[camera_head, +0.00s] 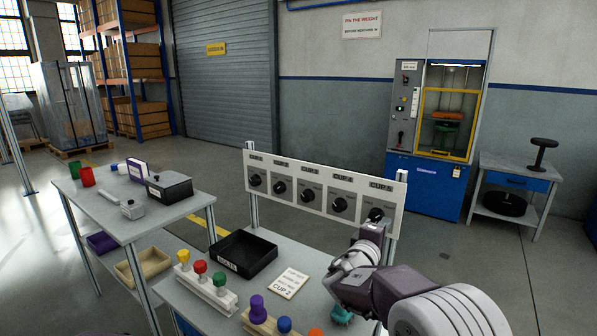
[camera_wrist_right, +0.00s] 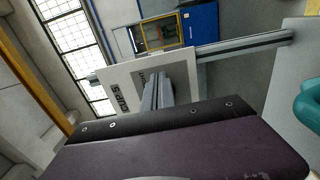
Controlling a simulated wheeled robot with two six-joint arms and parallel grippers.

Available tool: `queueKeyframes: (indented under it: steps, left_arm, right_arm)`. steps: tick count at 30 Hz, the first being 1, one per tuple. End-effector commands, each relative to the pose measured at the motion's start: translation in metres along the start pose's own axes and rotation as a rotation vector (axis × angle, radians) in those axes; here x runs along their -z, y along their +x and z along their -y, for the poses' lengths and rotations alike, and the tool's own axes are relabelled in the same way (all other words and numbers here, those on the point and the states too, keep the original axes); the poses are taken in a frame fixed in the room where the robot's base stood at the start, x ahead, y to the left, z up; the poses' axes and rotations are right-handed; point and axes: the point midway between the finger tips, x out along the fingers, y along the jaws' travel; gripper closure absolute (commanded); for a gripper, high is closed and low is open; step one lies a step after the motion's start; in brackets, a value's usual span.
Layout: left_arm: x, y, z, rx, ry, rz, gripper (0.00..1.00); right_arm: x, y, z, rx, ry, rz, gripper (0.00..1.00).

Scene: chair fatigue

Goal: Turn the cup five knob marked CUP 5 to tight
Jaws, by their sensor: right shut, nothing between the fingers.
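The white panel (camera_head: 323,205) stands at the back of the bench with a row of black knobs under labels CUP 1 to CUP 5. The CUP 5 knob (camera_head: 376,214) is the rightmost; its lower part is hidden by my right gripper (camera_head: 373,230). The right gripper is shut with nothing held, right in front of this knob; I cannot tell whether it touches it. The knob's setting is too small to read. The right wrist view shows the CUP 5 label (camera_wrist_right: 122,95) sideways on the panel, with the knob hidden. My left gripper is not in view.
On the bench are a black tray (camera_head: 243,256), a CUP 2 card (camera_head: 289,283) and blocks holding coloured knobs (camera_head: 207,288). A teal object (camera_head: 340,314) sits below my right arm. A side table (camera_head: 140,205) is at left. A blue test machine (camera_head: 435,140) stands behind.

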Motion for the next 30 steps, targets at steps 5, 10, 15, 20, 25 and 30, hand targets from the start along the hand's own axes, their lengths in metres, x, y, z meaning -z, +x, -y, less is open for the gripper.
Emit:
queueKeyframes:
  steps: [5,10,15,20,25,30]
  left_arm:
    - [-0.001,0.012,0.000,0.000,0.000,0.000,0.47]
    - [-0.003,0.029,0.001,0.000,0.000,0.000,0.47]
    - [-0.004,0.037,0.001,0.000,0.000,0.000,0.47]
    - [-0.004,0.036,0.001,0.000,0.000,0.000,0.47]
    - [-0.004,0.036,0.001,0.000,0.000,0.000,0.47]
    - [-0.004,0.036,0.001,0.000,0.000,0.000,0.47]
  right_arm:
    - [0.001,-0.013,0.003,-0.002,0.003,-0.002,1.00]
    - [0.000,-0.038,0.004,-0.002,0.003,-0.001,1.00]
    - [-0.001,-0.057,0.001,-0.001,0.003,0.002,1.00]
    - [-0.001,-0.060,-0.001,0.000,0.001,0.003,1.00]
    - [-0.003,-0.059,-0.001,0.000,0.001,0.008,1.00]
    - [-0.079,-0.037,0.002,0.036,0.032,0.168,1.00]
